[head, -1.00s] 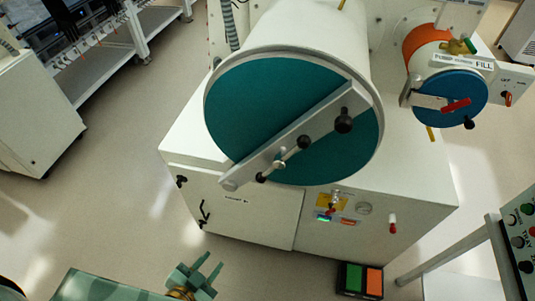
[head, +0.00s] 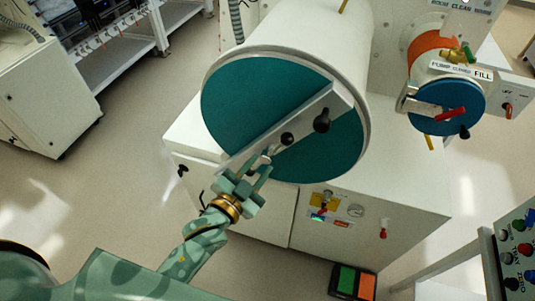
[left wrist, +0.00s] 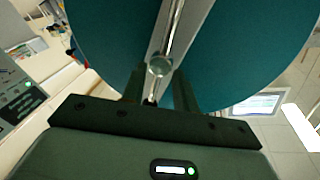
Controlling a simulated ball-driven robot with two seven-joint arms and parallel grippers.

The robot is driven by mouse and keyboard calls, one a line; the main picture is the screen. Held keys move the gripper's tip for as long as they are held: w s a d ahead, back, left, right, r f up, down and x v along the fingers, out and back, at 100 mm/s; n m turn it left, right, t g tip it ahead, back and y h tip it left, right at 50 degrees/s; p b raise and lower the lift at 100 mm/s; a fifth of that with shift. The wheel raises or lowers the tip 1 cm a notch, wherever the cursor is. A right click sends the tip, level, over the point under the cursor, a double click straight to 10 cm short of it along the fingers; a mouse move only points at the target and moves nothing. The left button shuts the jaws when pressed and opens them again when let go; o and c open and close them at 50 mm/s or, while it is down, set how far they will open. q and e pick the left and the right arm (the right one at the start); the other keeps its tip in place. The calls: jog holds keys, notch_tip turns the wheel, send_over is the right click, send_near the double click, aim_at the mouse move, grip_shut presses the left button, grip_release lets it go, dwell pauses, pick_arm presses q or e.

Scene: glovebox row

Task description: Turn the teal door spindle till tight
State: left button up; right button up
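The round teal door (head: 255,85) closes the big white cylinder, and a grey bar (head: 305,115) crosses it diagonally. In the left wrist view, the spindle's rod and round hub (left wrist: 160,66) lie between my two spread fingers (left wrist: 159,90). A gap shows on each side of the hub. My right gripper is not in view.
A smaller blue door (head: 446,106) with a red handle is at the right. A green and orange pedal (head: 354,281) lies on the floor below the cabinet.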

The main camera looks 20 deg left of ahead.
aim_at(265, 158)
pick_arm(q)
jog(key=x, duration=0.4)
jog(key=shift+w, duration=0.2)
grip_shut()
